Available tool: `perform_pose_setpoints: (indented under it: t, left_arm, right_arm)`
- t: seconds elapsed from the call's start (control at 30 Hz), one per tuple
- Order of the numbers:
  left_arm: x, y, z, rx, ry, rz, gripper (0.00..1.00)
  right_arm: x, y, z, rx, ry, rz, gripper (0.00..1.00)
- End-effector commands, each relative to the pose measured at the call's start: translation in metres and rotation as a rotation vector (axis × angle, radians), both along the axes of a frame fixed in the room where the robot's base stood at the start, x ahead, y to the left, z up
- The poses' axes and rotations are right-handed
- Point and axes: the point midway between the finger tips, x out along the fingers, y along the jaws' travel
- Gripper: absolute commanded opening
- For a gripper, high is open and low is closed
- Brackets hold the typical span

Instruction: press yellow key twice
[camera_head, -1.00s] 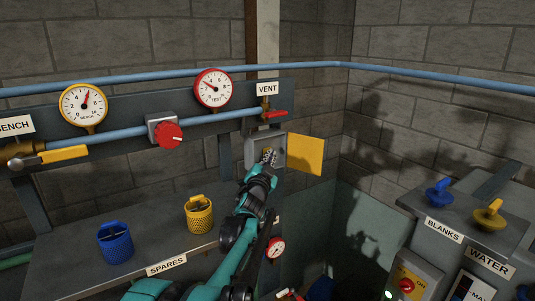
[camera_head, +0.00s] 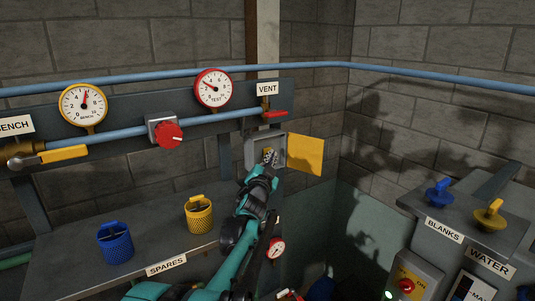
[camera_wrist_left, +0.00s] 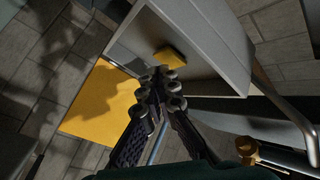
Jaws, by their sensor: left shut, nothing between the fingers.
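The yellow key (camera_wrist_left: 170,57) is a small square block on the inner back of an open grey box. It shows only partly in the head view (camera_head: 267,151), behind my fingertips. The grey box (camera_head: 298,149) hangs on the wall under the VENT label, with its yellow door (camera_head: 307,155) swung open to the right. My left gripper (camera_head: 270,158) is shut and empty at the mouth of the box. In the wrist view the left gripper (camera_wrist_left: 167,80) has its tips just below the key; whether they touch it I cannot tell. My right gripper is out of view.
A red-handled valve (camera_head: 275,114) sits just above the box. A red knob (camera_head: 169,133) and two gauges are on the panel to the left. The air right of the yellow door is clear.

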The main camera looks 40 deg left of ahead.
Motion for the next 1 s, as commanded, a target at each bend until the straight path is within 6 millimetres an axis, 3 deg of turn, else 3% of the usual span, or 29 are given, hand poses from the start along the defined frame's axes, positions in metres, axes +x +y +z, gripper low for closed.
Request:
perform_pose_setpoints:
  t: [0.43,1.0]
  left_arm:
    - [-0.002,-0.007,0.0,-0.001,-0.001,-0.002,0.0]
    - [-0.015,-0.053,0.0,-0.001,0.0,-0.002,0.0]
  right_arm:
    - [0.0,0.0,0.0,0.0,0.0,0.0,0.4]
    - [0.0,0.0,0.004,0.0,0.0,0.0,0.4]
